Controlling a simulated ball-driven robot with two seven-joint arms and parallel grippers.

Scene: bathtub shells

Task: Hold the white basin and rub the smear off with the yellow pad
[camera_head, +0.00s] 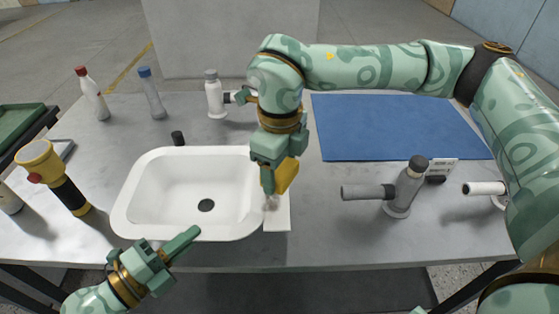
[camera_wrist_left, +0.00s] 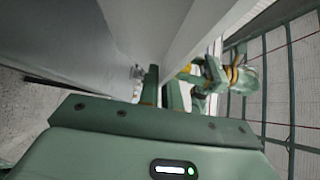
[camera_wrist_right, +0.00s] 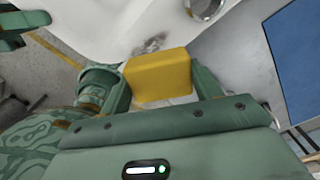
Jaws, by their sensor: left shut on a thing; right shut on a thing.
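The white basin (camera_head: 137,190) lies on the grey table, with a dark drain hole in its floor. My left gripper (camera_head: 185,238) is shut on the basin's front rim; its fingers also show in the left wrist view (camera_wrist_left: 162,88). My right gripper (camera_head: 273,180) is shut on the yellow pad (camera_head: 288,175) above the basin's right edge. In the right wrist view the pad (camera_wrist_right: 158,74) sits between the fingers. A grey smear (camera_wrist_right: 151,44) shows on the white surface just beyond the pad. I cannot tell whether the pad touches that surface.
A grey tap-like fitting (camera_head: 405,188) and a blue mat (camera_head: 395,126) are on the right. A yellow-and-black torch-like object (camera_head: 68,190) stands at left.

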